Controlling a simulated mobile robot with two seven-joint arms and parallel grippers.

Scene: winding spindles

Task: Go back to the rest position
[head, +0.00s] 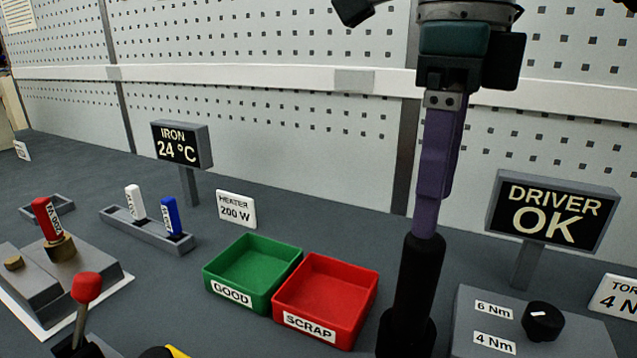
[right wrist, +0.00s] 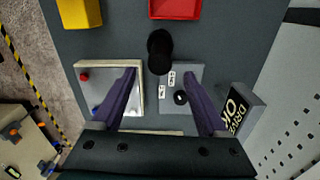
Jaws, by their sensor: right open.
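My right gripper (head: 425,232) hangs fingers-down in the head view, its purple fingers seen nearly edge-on. In the right wrist view my right gripper (right wrist: 160,72) has its two fingers wide apart with nothing held between them. A black upright cylinder, seemingly a driver (head: 418,285), stands under the fingertips in the head view. Its top shows in the right wrist view (right wrist: 160,50), just beyond the fingertips. I cannot tell the exact gap between fingers and cylinder. My left gripper is in neither view.
A green GOOD tray (head: 250,265) and red SCRAP tray (head: 325,295) stand empty left of the cylinder. A torque box with a black knob (head: 543,320) and the DRIVER OK sign (head: 550,215) stand right. A pegboard wall (head: 270,120) closes the back.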

